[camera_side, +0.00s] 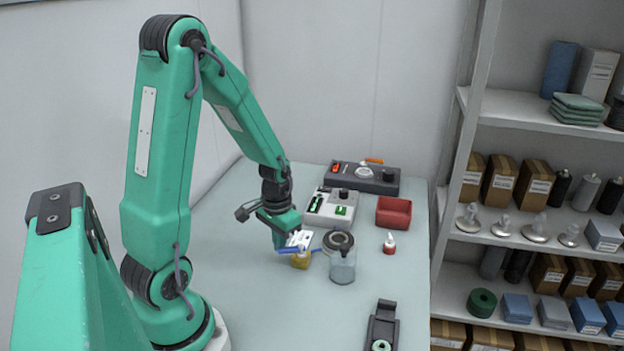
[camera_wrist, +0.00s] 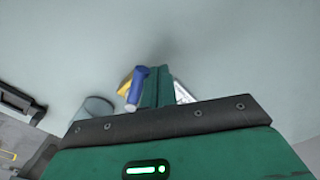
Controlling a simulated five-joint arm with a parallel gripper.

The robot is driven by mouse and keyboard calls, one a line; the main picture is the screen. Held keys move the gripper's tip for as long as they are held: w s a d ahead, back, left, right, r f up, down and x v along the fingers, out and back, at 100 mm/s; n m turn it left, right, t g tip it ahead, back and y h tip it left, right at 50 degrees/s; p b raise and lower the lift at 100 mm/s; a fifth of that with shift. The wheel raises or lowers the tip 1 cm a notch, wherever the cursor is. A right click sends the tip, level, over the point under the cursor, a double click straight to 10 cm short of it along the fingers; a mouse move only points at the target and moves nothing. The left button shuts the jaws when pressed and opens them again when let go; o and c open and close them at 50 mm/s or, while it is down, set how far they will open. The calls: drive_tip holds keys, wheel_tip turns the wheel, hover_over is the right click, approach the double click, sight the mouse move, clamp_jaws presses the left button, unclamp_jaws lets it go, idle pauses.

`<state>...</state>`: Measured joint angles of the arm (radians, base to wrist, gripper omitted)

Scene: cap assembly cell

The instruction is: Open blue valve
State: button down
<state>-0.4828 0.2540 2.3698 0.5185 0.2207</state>
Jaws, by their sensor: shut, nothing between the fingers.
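The blue valve shows in the side view as a blue lever handle (camera_side: 313,250) lying across a small yellow body (camera_side: 300,260) on the table. In the wrist view the blue handle (camera_wrist: 136,88) and a bit of the yellow body (camera_wrist: 124,87) show just left of my fingers. My gripper (camera_side: 280,238) is shut and empty, pointing down close beside the valve. Its shut fingers also show in the wrist view (camera_wrist: 157,86). I cannot tell whether they touch the handle. Part of the valve is hidden behind the handle and fingers.
A clear jar (camera_side: 342,268) stands just right of the valve, with a dark round piece (camera_side: 338,241) behind it. A red-capped bottle (camera_side: 389,245), red bin (camera_side: 394,213), light box (camera_side: 322,207) and dark box (camera_side: 345,174) stand farther back. A black fixture (camera_side: 382,327) lies in front. The table's left is clear.

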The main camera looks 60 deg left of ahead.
drive_tip(key=shift+s+d, duration=0.45)
drive_tip(key=shift+d, duration=0.25)
idle(0.7)
drive_tip(key=shift+s+d, duration=0.1)
drive_tip(key=shift+d, duration=0.15)
drive_tip(key=shift+d, duration=0.15)
idle(0.4)
drive_tip(key=shift+s+d, duration=0.15)
drive_tip(key=shift+d, duration=0.25)
